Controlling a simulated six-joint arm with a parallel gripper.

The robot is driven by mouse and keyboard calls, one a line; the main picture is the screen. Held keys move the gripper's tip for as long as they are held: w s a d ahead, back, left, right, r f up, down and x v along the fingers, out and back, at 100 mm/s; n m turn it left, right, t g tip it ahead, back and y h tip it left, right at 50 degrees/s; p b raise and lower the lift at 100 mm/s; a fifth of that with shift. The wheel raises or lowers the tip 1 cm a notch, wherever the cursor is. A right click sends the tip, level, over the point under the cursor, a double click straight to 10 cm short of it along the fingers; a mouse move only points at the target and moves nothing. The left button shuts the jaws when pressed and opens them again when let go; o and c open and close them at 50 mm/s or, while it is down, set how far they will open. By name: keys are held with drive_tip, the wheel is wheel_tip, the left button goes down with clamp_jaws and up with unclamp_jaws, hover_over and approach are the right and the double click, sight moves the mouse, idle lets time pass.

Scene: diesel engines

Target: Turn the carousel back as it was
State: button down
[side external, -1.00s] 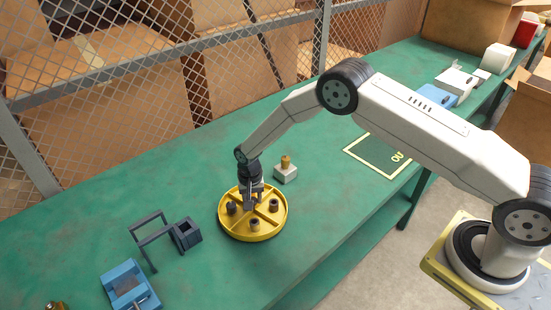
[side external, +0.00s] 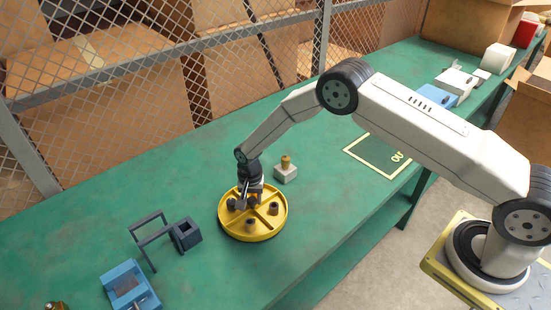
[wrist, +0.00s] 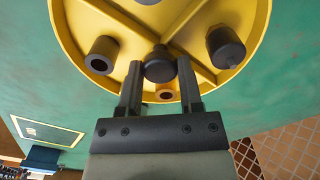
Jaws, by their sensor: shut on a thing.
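The carousel (side external: 253,236) is a yellow round tray with a raised rim and divider ribs, lying flat on the green bench. It also shows in the wrist view (wrist: 75,30). Several dark cylindrical parts stand in its compartments, including a hollow one (wrist: 102,55) and a solid-topped one (wrist: 226,46).
A grey block with a brass-coloured top (side external: 286,171) stands close behind the carousel. A dark frame with an open box (side external: 187,236) and a blue fixture (side external: 130,286) stand to the left. A yellow outlined area (side external: 383,158) to the right is empty.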

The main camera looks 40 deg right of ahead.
sight(253, 200)
drive_tip(key=shift+c, duration=1.2)
unclamp_jaws()
drive_tip(key=shift+r, duration=0.1)
drive_tip(key=shift+r, duration=3.8)
drive_tip(key=shift+r, duration=0.1)
